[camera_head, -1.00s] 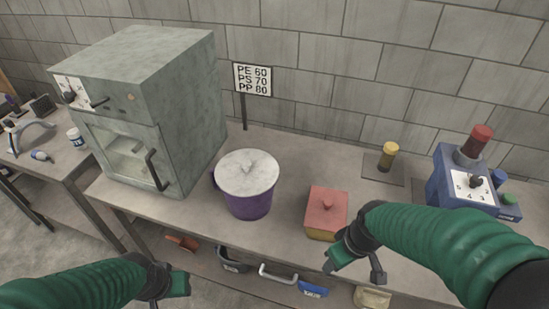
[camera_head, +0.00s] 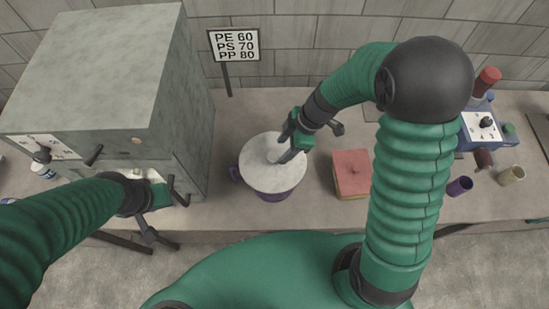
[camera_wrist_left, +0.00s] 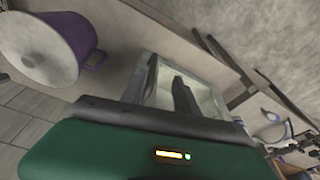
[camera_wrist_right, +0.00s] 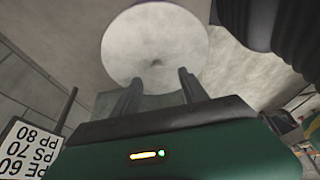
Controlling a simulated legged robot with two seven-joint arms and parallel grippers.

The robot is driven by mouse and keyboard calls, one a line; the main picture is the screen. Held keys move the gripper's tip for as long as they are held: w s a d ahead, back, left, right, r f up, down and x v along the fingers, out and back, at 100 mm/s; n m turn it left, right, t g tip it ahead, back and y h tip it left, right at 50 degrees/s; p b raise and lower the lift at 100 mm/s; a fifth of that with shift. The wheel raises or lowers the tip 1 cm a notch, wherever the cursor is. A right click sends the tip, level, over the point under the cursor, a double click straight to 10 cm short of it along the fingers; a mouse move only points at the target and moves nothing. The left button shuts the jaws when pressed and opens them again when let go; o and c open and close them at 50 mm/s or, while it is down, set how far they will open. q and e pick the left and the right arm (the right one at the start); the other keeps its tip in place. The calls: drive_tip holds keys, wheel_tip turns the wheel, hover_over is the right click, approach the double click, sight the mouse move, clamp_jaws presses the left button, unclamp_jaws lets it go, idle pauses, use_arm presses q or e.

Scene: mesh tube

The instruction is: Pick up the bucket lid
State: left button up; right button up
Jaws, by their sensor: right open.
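The round, speckled pale bucket lid (camera_head: 262,178) sits on the purple bucket (camera_head: 278,195) on the bench. Its small knob (camera_head: 276,156) stands up at the middle. My right gripper (camera_head: 286,152) is over the lid, close to the knob; whether it touches cannot be told. In the right wrist view the lid (camera_wrist_right: 150,42) lies beyond the two spread, empty fingers (camera_wrist_right: 158,90). My left gripper (camera_head: 158,215) is open and empty, in front of the oven, left of the bucket. The left wrist view shows the lid (camera_wrist_left: 38,48) and bucket (camera_wrist_left: 78,32) at upper left.
The grey oven (camera_head: 110,75) stands left of the bucket. A red-lidded box (camera_head: 352,172) is close on the right. A sign (camera_head: 234,44) stands behind. A blue device (camera_head: 478,128) and small cups (camera_head: 460,186) are farther right.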

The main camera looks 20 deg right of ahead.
sight(272, 156)
drive_tip(key=shift+w+a+f+p, duration=0.25)
drive_tip(key=shift+f+p, duration=0.1)
drive_tip(key=shift+f, duration=0.15)
drive_tip(key=shift+w+a+f+p, duration=0.25)
drive_tip(key=shift+f+p, duration=0.1)
drive_tip(key=shift+f, duration=0.1)
drive_tip(key=x, duration=0.3)
drive_tip(key=shift+a+r, duration=0.2)
drive_tip(key=shift+a, duration=0.1)
drive_tip(key=shift+a+f, duration=0.2)
drive_tip(key=shift+a, duration=0.1)
drive_tip(key=shift+d, duration=0.65)
drive_tip(key=c, duration=0.9)
clamp_jaws()
use_arm(q)
drive_tip(key=shift+w+a+r, duration=0.1)
drive_tip(key=shift+a+r, duration=0.15)
drive_tip(key=shift+r, duration=0.2)
drive_tip(key=shift+a+r, duration=0.2)
drive_tip(key=shift+r, duration=0.25)
use_arm(e)
drive_tip(key=shift+a, duration=0.4)
